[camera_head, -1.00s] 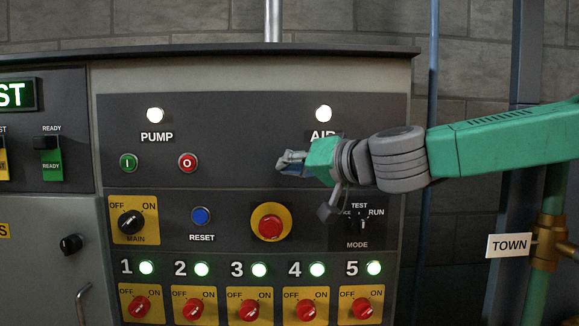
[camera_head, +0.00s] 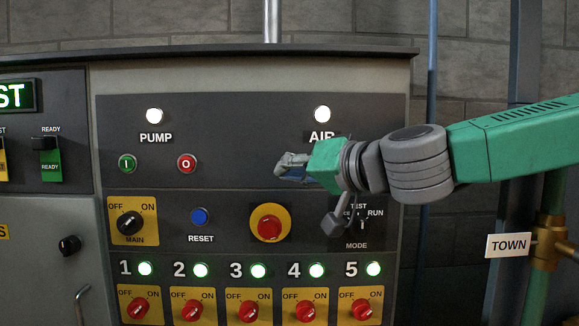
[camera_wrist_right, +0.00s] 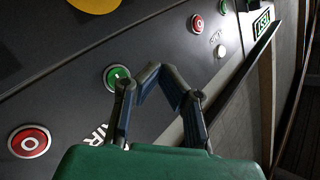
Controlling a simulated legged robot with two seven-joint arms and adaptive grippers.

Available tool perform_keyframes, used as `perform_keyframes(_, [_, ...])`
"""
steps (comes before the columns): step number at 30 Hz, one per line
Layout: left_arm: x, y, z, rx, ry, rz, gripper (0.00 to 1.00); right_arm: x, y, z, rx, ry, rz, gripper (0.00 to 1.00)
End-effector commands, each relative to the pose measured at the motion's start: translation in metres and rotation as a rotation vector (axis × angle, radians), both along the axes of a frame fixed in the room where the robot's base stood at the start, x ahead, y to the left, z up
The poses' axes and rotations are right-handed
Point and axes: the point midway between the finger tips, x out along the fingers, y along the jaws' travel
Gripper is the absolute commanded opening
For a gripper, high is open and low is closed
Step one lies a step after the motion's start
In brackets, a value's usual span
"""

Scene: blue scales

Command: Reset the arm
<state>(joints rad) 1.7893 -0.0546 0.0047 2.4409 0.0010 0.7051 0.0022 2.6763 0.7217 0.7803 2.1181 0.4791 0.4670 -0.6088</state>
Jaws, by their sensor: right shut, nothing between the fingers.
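My right arm, green with grey joints, comes in from the right in the head view. My right gripper (camera_head: 288,167) is shut and empty, in front of the panel below the AIR label. It also shows in the right wrist view (camera_wrist_right: 157,72), its fingers meeting at the tips with a green button (camera_wrist_right: 117,77) behind them. The control panel (camera_head: 230,120) faces me, and the arm covers part of its upper right. My left gripper is not in view.
The panel carries a blue RESET button (camera_head: 199,216), a red button on a yellow disc (camera_head: 269,224), a MAIN knob (camera_head: 130,222) and a row of red switches. A TOWN sign (camera_head: 508,245) and pipes stand at the right. The space before the panel's left half is clear.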

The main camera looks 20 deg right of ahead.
Motion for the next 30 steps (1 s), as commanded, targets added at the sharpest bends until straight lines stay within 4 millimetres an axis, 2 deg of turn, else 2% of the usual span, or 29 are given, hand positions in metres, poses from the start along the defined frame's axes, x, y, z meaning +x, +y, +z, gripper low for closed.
perform_keyframes(16, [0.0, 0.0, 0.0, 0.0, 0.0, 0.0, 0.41, 0.0, 0.0, -0.001, 0.0, 0.0, -0.001, 0.0])
perform_keyframes(19, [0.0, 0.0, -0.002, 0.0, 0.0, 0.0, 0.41, 0.002, 0.001, -0.014, -0.012, 0.019, -0.001, 0.0])
perform_keyframes(20, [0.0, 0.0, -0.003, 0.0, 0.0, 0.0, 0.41, 0.003, 0.002, -0.023, -0.019, 0.031, -0.001, 0.0])
perform_keyframes(23, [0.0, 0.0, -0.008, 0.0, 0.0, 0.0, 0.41, 0.007, 0.006, -0.073, -0.059, 0.097, -0.006, 0.0])
perform_keyframes(26, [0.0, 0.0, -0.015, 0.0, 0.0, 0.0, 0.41, 0.006, 0.01, -0.146, -0.117, 0.194, -0.008, 0.0])
perform_keyframes(27, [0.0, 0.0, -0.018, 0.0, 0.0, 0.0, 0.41, 0.003, 0.01, -0.178, -0.145, 0.236, -0.009, 0.0])
perform_keyframes(29, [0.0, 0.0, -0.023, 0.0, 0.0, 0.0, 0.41, -0.003, 0.01, -0.224, -0.184, 0.297, -0.01, 0.0])
perform_keyframes(30, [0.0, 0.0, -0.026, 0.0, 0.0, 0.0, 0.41, -0.01, 0.009, -0.255, -0.211, 0.339, -0.009, 0.0])
